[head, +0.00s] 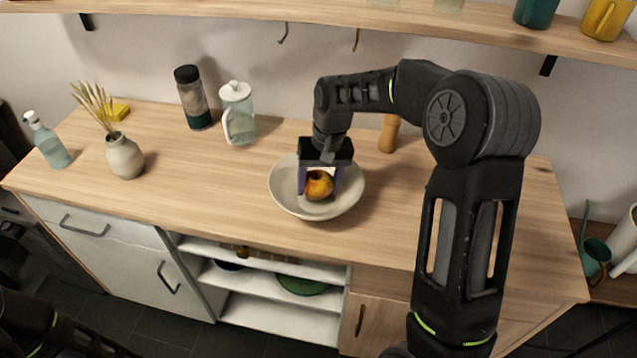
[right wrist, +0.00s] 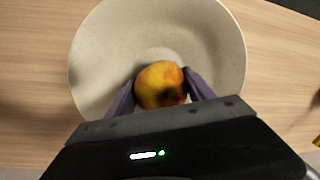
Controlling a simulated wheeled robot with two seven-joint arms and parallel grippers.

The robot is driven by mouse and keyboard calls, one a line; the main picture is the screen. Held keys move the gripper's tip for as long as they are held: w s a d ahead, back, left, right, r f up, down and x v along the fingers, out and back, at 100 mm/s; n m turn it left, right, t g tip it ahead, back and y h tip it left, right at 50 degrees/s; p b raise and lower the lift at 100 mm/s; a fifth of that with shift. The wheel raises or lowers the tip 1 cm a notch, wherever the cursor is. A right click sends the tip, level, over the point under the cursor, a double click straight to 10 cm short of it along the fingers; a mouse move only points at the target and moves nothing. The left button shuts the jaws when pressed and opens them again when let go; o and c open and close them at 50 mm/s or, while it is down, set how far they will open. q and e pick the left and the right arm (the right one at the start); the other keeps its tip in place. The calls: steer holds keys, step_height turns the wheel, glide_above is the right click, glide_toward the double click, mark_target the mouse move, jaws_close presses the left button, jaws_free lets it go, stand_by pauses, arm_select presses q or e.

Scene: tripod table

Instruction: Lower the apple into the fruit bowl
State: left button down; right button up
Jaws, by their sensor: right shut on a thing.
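The apple (head: 318,184) is yellow and red and sits between the fingers of my right gripper (head: 320,186), which is shut on it. In the right wrist view the apple (right wrist: 160,85) is held between the two purple fingertips of the right gripper (right wrist: 160,92). The fruit bowl (head: 286,195) is a wide, pale, shallow bowl on the wooden counter. In the right wrist view the bowl (right wrist: 110,50) lies behind the apple. The apple is over the bowl's inside; I cannot tell whether it touches the bottom. My left gripper is not in view.
Behind the bowl stand a glass pitcher (head: 238,112), a dark-lidded jar (head: 193,98) and a wooden mill (head: 389,134). A shelf (head: 400,28) runs above. The counter (head: 210,185) left of the bowl is clear.

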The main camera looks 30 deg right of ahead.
mark_target(320, 177)
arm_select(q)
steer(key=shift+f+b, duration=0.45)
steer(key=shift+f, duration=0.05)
arm_select(e)
steer(key=shift+f, duration=0.75)
steer(key=o, duration=1.6)
steer(key=shift+r, duration=0.3)
steer(key=r, duration=0.5)
steer(key=d+r, duration=0.1)
steer(key=r, duration=0.1)
steer(key=shift+s+r+b, duration=0.15)
steer(key=shift+b, duration=0.2)
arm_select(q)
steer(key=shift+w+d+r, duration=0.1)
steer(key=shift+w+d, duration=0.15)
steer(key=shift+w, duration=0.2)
arm_select(e)
steer(key=shift+a, duration=0.1)
